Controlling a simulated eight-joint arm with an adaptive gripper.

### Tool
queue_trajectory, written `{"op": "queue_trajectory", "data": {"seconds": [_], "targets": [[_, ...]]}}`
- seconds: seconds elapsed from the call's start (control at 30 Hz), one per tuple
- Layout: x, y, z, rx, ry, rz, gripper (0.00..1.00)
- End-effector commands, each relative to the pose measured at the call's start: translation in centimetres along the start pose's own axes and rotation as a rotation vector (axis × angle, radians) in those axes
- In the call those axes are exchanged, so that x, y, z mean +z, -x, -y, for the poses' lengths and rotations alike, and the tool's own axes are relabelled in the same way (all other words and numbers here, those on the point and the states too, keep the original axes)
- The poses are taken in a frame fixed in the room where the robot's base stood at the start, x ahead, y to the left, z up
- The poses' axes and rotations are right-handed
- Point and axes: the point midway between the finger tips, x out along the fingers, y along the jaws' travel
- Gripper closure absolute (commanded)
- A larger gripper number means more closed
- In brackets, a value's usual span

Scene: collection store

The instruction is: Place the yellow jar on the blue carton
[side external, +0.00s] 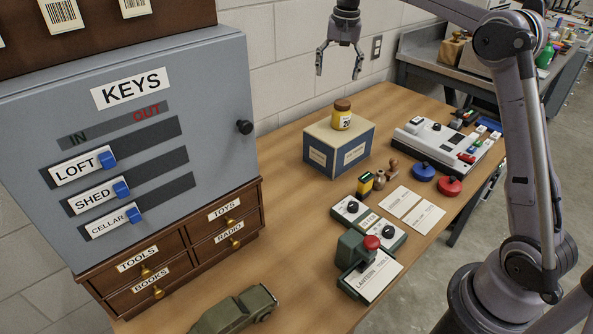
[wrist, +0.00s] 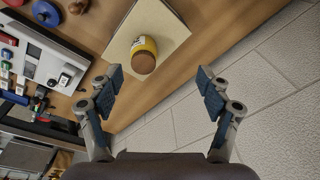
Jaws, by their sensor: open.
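The yellow jar (side external: 341,116) has a brown lid and a white label. It stands upright on top of the blue carton (side external: 322,157), whose top is beige and whose sides carry labels. In the wrist view the jar (wrist: 144,54) rests on the carton's beige top (wrist: 166,22). My gripper (side external: 339,74) is open and empty, raised above and behind the carton, clear of the jar. In the wrist view my gripper's fingers (wrist: 163,82) are apart with nothing between them.
A grey key cabinet (side external: 200,90) stands at the left over wooden drawers (side external: 190,245). A white device (side external: 445,143), stamps, cards (side external: 412,207) and a green press (side external: 360,262) occupy the table's right and front. A green toy car (side external: 235,310) is at the front edge. Bare wood surrounds the carton's left.

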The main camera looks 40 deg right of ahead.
Motion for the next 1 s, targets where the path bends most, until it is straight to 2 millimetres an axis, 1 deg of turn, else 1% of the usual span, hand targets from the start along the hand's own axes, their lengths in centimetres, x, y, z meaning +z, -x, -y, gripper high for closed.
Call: {"op": "queue_trajectory", "data": {"seconds": [0.03, 0.17, 0.2, 0.33, 0.47, 0.6, 0.67, 0.8, 0.9, 1.0], "targets": [[1.5, 0.8, 0.1, -0.013, 0.039, -0.016, 0.22], [5.0, 2.3, 0.2, -0.047, 0.140, -0.064, 0.22], [6.1, 2.6, 0.2, -0.057, 0.172, -0.080, 0.22], [10.0, 3.3, -0.3, -0.089, 0.273, -0.129, 0.22], [13.9, 3.4, -1.3, -0.120, 0.372, -0.179, 0.22], [18.2, 2.7, -2.7, -0.152, 0.478, -0.235, 0.22], [20.0, 2.2, -3.4, -0.165, 0.523, -0.260, 0.22], [24.2, 0.4, -5.2, -0.195, 0.628, -0.320, 0.22], [26.8, -1.2, -6.5, -0.215, 0.697, -0.361, 0.22], [28.9, -2.8, -7.5, -0.230, 0.754, -0.398, 0.22]]}}
